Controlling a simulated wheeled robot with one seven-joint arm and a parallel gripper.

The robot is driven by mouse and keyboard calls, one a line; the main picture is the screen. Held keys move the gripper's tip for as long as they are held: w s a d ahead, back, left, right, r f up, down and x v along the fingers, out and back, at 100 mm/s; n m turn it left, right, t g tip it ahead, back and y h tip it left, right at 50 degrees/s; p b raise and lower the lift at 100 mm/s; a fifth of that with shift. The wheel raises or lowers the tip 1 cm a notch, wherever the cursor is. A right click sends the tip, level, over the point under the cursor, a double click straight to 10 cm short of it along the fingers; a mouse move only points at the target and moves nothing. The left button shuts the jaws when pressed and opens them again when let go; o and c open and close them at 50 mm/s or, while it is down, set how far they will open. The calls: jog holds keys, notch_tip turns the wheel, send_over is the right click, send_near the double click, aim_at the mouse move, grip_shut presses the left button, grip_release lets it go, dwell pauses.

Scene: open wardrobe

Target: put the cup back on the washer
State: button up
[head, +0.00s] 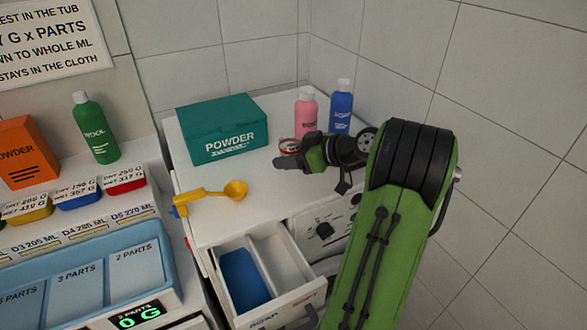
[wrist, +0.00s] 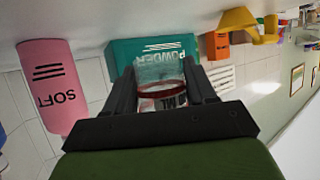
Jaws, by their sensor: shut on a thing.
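The cup (wrist: 160,72) is clear with a dark red band and printed marks. In the wrist view it sits between the two fingers of my gripper (wrist: 165,85), which is shut on it. In the head view my gripper (head: 283,162) reaches in from the right over the washer top (head: 205,205), and a small part of the cup (head: 290,146) shows behind it. Most of the cup is hidden there. I cannot tell whether the cup touches the washer top.
A teal powder box (head: 222,130) stands left of the cup. A pink bottle (head: 305,108) and a blue bottle (head: 341,108) stand behind it. A yellow scoop (head: 212,195) lies near the front left edge. The washer drawer (head: 290,265) is open below. The top between is clear.

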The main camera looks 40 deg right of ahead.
aim_at(291, 178)
notch_tip(291, 178, down, 4)
jog(key=shift+w+d+f+b, duration=0.1)
jog(key=shift+w+f+b, duration=0.1)
jog(key=shift+b, duration=0.1)
jog(key=shift+f, duration=0.2)
jog(key=o, duration=1.1)
jog(key=shift+c, duration=0.2)
jog(key=shift+r, duration=0.1)
jog(key=shift+s+d+r, duration=0.1)
jog(key=shift+s+r, duration=0.1)
jog(key=shift+r, duration=0.05)
jog(key=p+v, duration=0.1)
jog(key=v, duration=1)
jog(key=shift+s, duration=0.35)
